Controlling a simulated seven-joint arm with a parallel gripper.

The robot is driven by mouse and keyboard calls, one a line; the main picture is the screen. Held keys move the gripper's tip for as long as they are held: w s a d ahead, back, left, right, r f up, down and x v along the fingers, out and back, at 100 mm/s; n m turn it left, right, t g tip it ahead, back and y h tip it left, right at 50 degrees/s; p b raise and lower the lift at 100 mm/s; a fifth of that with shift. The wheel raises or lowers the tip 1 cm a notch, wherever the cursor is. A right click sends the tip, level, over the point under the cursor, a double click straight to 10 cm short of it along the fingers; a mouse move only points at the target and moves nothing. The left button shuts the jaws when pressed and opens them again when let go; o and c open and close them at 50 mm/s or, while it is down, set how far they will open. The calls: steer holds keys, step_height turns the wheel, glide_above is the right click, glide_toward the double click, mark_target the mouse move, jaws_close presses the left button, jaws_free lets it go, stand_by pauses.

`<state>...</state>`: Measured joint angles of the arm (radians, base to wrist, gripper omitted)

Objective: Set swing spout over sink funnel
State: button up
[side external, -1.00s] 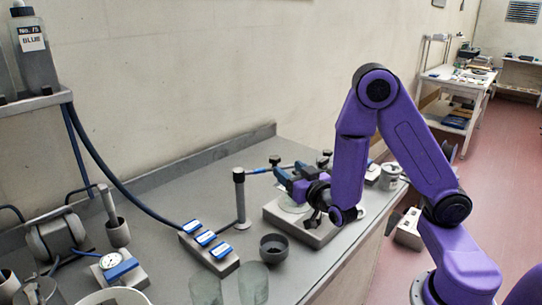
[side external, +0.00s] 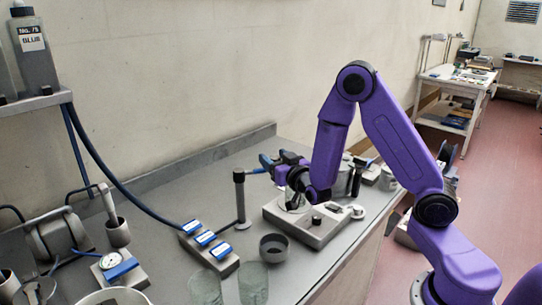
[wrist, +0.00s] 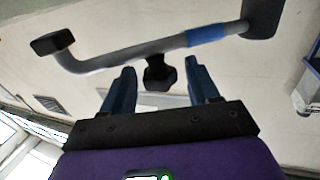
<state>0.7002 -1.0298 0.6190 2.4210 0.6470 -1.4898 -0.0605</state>
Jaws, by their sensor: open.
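The swing spout (side external: 256,171) is a thin horizontal tube on a dark upright post (side external: 240,196); my gripper hides most of it in the side view. In the wrist view the grey spout tube (wrist: 130,54) has a blue band, a black end at left and a black knob (wrist: 159,76) below it. My gripper (side external: 272,161) is open at the spout. In the wrist view the knob shows between the fingertips of my gripper (wrist: 161,80); contact cannot be told. A dark round cup, apparently the sink funnel (side external: 274,249), stands on the bench, right of the post's foot.
A grey instrument box (side external: 310,228) sits under my gripper. A block with blue-topped switches (side external: 207,240) lies left of the cup. Two glass beakers (side external: 253,284) stand in front. A gauge box (side external: 121,269) is at left. Open bench lies behind the post.

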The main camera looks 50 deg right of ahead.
steer(key=shift+x, duration=1.25)
jaws_close()
